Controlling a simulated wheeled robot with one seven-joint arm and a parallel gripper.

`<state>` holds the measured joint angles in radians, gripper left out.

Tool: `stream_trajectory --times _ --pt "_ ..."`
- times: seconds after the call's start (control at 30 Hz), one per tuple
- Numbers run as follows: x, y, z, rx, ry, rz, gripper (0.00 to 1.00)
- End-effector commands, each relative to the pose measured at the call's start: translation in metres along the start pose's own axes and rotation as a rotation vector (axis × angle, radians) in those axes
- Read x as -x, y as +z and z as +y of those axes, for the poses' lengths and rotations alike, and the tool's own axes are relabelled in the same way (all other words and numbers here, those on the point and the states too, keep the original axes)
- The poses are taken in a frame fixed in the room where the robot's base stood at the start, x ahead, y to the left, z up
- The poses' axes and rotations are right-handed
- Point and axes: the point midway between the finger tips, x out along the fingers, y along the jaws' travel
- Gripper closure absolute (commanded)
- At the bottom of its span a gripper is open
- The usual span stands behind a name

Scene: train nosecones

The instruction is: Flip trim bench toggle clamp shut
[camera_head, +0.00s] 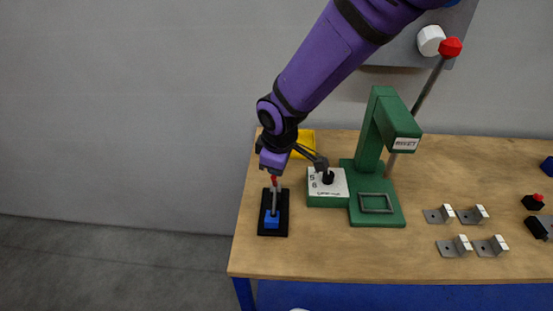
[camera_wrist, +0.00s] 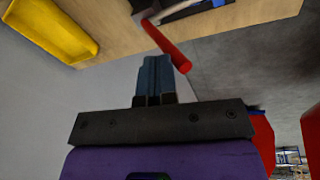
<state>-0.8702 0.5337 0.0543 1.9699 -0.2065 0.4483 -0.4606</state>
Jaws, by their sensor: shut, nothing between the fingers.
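The toggle clamp (camera_head: 284,222) stands at the left end of the bench, with a black base, a blue block and a grey lever with a red grip. Its lever points up towards my gripper (camera_head: 275,184), which is above the clamp and partly hides the red grip. In the wrist view the red grip (camera_wrist: 167,45) runs slantwise just beyond the tips of my gripper (camera_wrist: 158,60). The fingers are together with nothing between them. I cannot tell whether the tips touch the grip.
A yellow bin (camera_head: 306,137) sits behind my wrist. Right of the clamp stand a white-topped green block (camera_head: 322,200) with a black knob and a tall green rivet press (camera_head: 371,135). Several metal brackets (camera_head: 455,246) lie further right. The bench's front left is clear.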

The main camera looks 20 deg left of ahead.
Motion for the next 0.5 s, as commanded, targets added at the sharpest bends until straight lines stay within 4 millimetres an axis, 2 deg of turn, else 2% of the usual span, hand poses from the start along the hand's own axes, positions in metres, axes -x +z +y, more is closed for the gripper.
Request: stream_trajectory --times 0.5 --pt "-0.004 0.005 -0.015 0.002 -0.004 -0.004 1.00"
